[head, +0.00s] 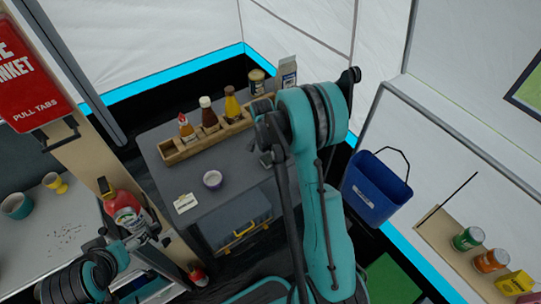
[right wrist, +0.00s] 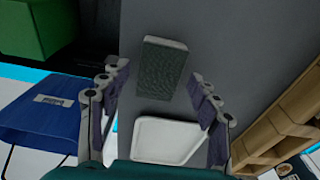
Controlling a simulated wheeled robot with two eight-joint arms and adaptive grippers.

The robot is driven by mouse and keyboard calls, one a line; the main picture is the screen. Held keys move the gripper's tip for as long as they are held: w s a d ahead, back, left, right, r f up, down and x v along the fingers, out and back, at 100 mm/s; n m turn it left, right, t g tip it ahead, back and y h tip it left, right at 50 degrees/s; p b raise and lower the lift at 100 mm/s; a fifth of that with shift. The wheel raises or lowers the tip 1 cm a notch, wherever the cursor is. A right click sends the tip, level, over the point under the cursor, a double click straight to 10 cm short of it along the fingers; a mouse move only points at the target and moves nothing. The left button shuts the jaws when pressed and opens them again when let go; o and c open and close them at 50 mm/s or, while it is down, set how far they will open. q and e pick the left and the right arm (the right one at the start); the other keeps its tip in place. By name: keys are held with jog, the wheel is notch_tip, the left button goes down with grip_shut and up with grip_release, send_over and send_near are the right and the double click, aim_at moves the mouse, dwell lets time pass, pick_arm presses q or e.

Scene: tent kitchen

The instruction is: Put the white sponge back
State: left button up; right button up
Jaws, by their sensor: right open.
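In the right wrist view, a sponge-like block (right wrist: 165,68) with a dark grey-green top and a pale edge lies on the grey tabletop. A shallow white tray (right wrist: 165,138) lies just nearer, with a gap between them. My right gripper (right wrist: 157,78) is open, its fingers on either side of the block, not gripping it. In the head view, my right gripper (head: 268,150) is over the right side of the grey table, and my arm partly hides this spot. My left gripper (head: 150,238) is at lower left beside a red extinguisher; its jaws are unclear.
The grey table (head: 225,200) holds a wooden rack (head: 190,148) of sauce bottles, a small purple-rimmed bowl (head: 212,180) and a white card (head: 185,203). A blue bin (head: 375,187) hangs to the right. A red extinguisher (head: 125,212) stands left.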

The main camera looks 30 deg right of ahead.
aim_at(267, 159)
notch_tip(267, 159, up, 11)
jog(key=a+p, duration=0.1)
jog(key=p, duration=0.2)
jog(key=s+a+r+n+t, duration=0.3)
jog(key=s+a+r+n, duration=0.55)
jog(key=r, duration=0.25)
jog(key=s+a+r+n+t+y, duration=0.1)
jog(key=s+a+n+t, duration=0.3)
jog(key=s+n, duration=0.4)
jog(key=shift+s+a+r+n, duration=0.4)
jog(key=shift+s+a, duration=0.45)
jog(key=shift+s, duration=0.4)
jog(key=shift+f+b, duration=1.15)
jog(key=shift+b, duration=0.05)
